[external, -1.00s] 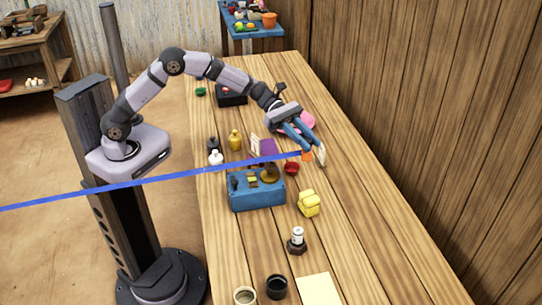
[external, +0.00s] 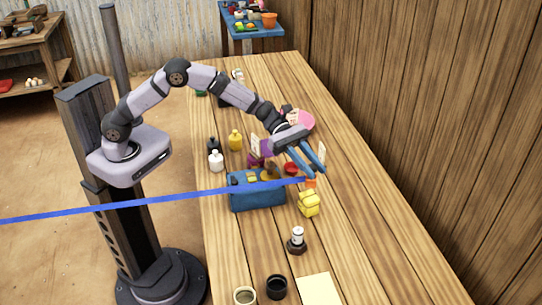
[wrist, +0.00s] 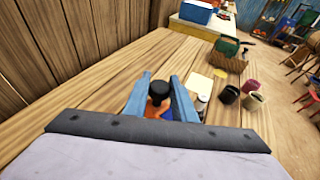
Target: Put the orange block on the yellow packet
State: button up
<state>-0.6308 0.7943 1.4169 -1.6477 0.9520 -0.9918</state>
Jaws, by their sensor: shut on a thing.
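The orange block (external: 311,184) is held between the fingertips of my gripper (external: 313,174), just above the yellow packet (external: 309,205). Whether block and packet touch is hard to tell. The packet stands on the table right of the blue box. In the wrist view, orange (wrist: 155,112) shows between the fingers of my gripper (wrist: 158,95). A round black shape overlaps it there; whether it belongs to the block is unclear. I cannot make out the packet in the wrist view.
A blue box (external: 258,201) stands left of the packet, with a red bowl (external: 291,168) behind. A white and dark upright piece (external: 297,240) is nearer the camera. A blue strip (external: 150,206) runs from the left edge towards my gripper. The table right of the packet is clear.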

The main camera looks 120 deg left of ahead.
jog(key=shift+f+p, duration=0.3)
jog(key=shift+f, duration=1.95)
jog(key=shift+f, duration=0.1)
jog(key=shift+f, duration=0.15)
jog(key=o, duration=1.1)
jog(key=shift+r, duration=0.3)
jog(key=b+v, duration=0.2)
jog(key=v, duration=1)
